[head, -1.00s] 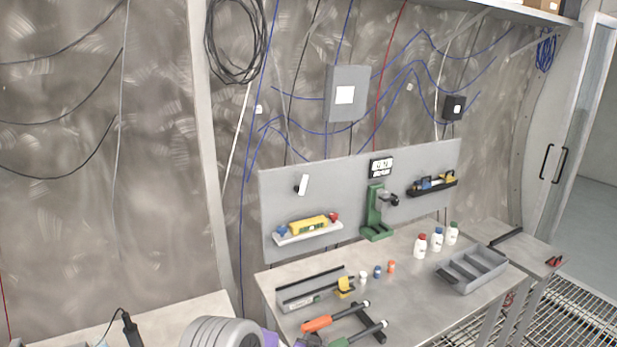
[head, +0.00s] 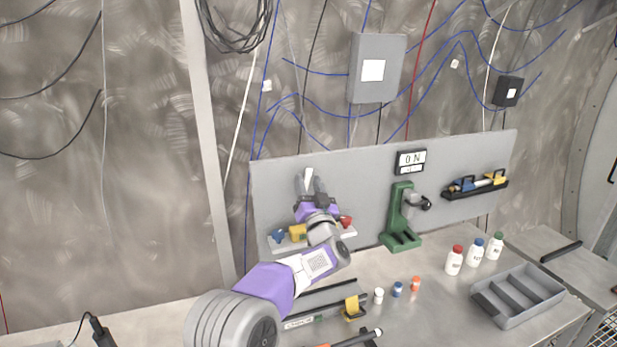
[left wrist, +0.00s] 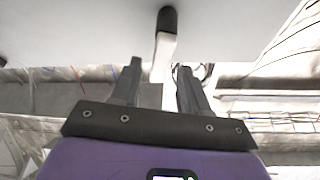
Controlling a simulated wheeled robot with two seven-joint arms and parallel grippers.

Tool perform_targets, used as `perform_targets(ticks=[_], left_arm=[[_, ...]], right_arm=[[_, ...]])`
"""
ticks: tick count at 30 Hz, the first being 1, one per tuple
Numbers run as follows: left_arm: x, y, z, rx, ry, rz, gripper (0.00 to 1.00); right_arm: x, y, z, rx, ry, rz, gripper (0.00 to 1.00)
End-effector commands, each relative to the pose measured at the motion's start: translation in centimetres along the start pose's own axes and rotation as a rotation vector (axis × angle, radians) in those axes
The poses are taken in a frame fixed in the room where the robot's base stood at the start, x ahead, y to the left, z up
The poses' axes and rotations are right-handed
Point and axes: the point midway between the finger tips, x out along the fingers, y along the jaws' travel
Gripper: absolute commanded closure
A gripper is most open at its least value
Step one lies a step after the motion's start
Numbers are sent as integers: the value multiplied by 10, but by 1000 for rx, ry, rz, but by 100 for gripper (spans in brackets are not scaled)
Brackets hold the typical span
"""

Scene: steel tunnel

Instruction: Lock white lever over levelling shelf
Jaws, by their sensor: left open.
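The white lever (head: 309,174) is on the upright grey panel, above the levelling shelf (head: 346,235). In the left wrist view the white lever (left wrist: 164,52) has a dark end at its top and hangs from the pale panel. My left gripper (head: 309,183) is raised in front of the panel at the lever. In the left wrist view the two fingers of my left gripper (left wrist: 157,80) are apart, with the lever's white part between their tips; I cannot tell if they touch it. My left arm hides much of the shelf. My right gripper is not in view.
On the shelf are a blue knob (head: 277,236), a yellow block (head: 298,232) and a red knob (head: 346,221). A green stand (head: 401,215) is to the right. Bottles (head: 454,260) and a grey divided tray (head: 522,296) stand on the bench.

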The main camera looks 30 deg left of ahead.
Motion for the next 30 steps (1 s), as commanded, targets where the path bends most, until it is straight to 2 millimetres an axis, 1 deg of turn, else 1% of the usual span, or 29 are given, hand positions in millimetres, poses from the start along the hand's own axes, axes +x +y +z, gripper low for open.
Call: perform_targets(ticks=[1, 3, 7, 17, 18, 20, 24, 26, 27, 30], left_arm=[[7, 0, 0, 1, 0, -1, 55], [14, 0, 0, 1, 0, -1, 55], [24, 0, 0, 0, 0, 0, 55], [27, 1, 1, 0, -1, 3, 55], [27, 1, 1, 0, -1, 3, 57], [27, 1, 1, 0, -1, 3, 66], [27, 1, 1, 0, -1, 3, 88], [27, 1, 1, 0, -1, 3, 97], [27, 1, 1, 0, -1, 3, 100], [27, 0, 1, -10, -1, -1, 100]], right_arm=[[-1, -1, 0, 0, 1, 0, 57], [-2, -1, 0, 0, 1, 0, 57], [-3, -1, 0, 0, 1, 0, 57], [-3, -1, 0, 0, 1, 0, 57], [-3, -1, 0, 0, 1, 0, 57], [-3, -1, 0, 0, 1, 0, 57], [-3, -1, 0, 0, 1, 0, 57], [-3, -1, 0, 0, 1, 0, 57], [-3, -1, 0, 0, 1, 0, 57], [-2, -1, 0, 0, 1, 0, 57]])
